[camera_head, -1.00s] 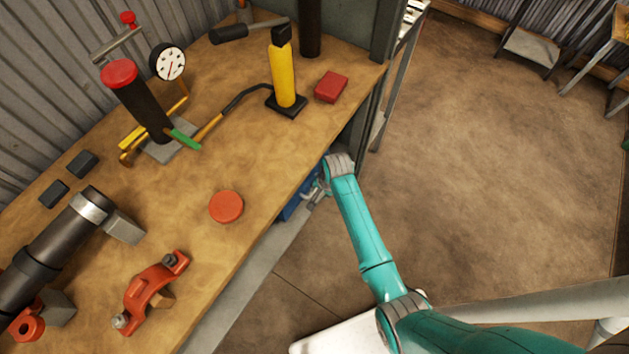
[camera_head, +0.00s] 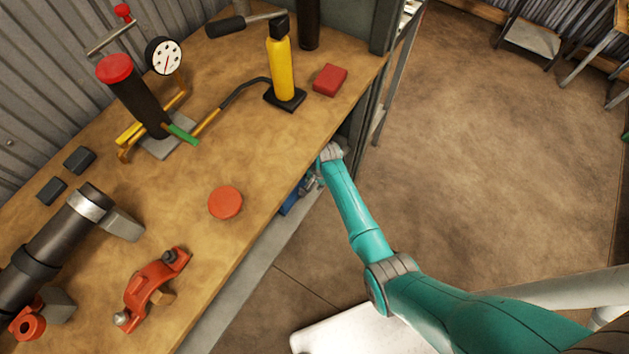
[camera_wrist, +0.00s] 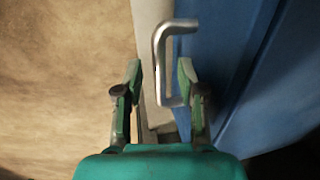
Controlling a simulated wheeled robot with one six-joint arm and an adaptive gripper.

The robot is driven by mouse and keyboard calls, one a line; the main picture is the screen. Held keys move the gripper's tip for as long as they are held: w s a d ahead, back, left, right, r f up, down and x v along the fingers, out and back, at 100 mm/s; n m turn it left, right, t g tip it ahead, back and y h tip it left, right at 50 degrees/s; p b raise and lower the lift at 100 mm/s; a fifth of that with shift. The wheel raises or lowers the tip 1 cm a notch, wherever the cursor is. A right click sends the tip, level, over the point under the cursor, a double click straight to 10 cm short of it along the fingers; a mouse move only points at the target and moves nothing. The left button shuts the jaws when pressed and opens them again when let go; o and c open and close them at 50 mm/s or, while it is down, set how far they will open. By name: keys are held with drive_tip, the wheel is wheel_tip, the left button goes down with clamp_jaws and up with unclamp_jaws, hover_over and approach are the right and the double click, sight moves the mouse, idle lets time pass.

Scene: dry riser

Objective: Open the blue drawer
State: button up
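The blue drawer (camera_head: 290,205) shows as a small patch under the workbench edge in the head view, mostly hidden by the benchtop. In the wrist view its blue surface (camera_wrist: 225,50) fills the right side. A silver bar handle (camera_wrist: 159,62) stands beside it. My gripper (camera_wrist: 160,75) is open, its two fingers apart. In the head view my gripper (camera_head: 312,183) is below the bench edge, partly hidden.
The workbench (camera_head: 200,265) holds a red clamp (camera_head: 154,288), a red disc (camera_head: 225,203), a yellow cylinder (camera_head: 285,72) and a red block (camera_head: 330,80). A metal rack stands beyond the bench's right end. Open floor (camera_head: 480,180) lies to the right.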

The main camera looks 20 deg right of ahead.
clamp_jaws()
drive_tip(key=s+d, duration=1)
drive_tip(key=s, duration=0.4)
drive_tip(key=shift+s+d, duration=0.15)
drive_tip(key=shift+s, duration=0.05)
unclamp_jaws()
